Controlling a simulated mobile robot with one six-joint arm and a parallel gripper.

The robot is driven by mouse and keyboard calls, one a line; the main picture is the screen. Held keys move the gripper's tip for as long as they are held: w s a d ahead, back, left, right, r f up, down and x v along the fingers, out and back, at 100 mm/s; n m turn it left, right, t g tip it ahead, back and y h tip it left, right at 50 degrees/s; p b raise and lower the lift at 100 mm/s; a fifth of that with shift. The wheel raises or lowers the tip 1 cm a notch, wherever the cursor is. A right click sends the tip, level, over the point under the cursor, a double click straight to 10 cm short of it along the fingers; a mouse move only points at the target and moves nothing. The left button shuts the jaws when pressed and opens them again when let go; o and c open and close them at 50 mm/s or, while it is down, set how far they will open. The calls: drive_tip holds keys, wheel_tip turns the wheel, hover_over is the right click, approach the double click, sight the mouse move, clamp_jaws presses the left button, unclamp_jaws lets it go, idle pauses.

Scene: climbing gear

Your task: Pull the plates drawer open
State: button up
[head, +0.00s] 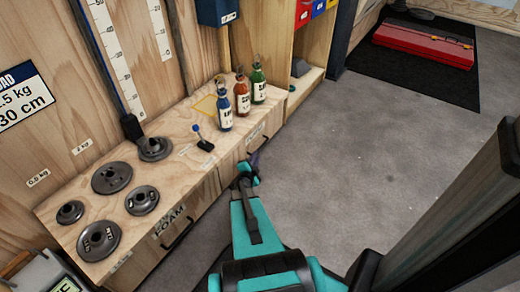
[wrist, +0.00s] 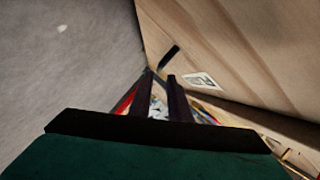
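The wooden bench has two drawer fronts in the head view. The left drawer (head: 167,246) is labelled FOAM. The right drawer (head: 235,157) has a dark handle (head: 257,140) and a small label too small to read; its front looks flush with the bench. I cannot read a plates label on either. My gripper (head: 254,160) is beside the right drawer's front, near the handle. In the wrist view my gripper (wrist: 161,76) has its two dark fingers apart with nothing between them. A dark handle (wrist: 169,56) on a wooden front lies just beyond the tips, apart from them.
Several dark weight plates (head: 112,178) and three bottles (head: 242,98) stand on the bench top, with a blue-knobbed lever (head: 202,138) between. The grey floor (head: 330,160) right of the bench is clear. A red case (head: 424,43) lies on a black mat.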

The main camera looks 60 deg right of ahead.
sight(260, 148)
drive_tip(key=b+x, duration=0.2)
drive_tip(key=x, duration=0.7)
drive_tip(key=shift+w+d+f+b, duration=0.1)
drive_tip(key=shift+d+b, duration=0.2)
clamp_jaws()
